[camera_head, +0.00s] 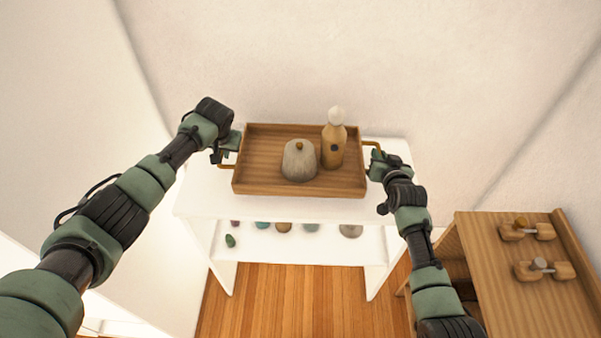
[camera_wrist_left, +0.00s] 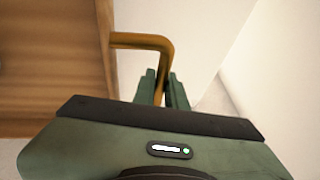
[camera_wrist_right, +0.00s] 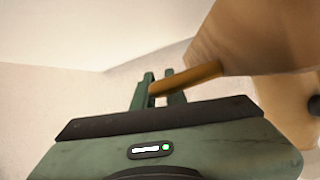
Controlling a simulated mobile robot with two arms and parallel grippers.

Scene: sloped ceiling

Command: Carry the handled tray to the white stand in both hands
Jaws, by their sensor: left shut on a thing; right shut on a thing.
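The wooden handled tray (camera_head: 265,188) is over the top of the white stand (camera_head: 300,208) in the head view. I cannot tell whether it touches the top. It carries a grey lidded jar (camera_head: 299,162) and a tan bottle with a white top (camera_head: 334,145), both upright. My left gripper (camera_head: 220,158) is shut on the tray's left brass handle, which shows in the left wrist view (camera_wrist_left: 150,42). My right gripper (camera_head: 374,167) is shut on the right handle, seen in the right wrist view (camera_wrist_right: 195,76).
Several small coloured objects stand on the stand's lower shelf (camera_head: 330,245). A wooden cabinet (camera_head: 530,290) with small wooden items on top is at the lower right. A pale wall (camera_head: 350,60) is close behind the stand. Wooden floor (camera_head: 290,300) shows in front.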

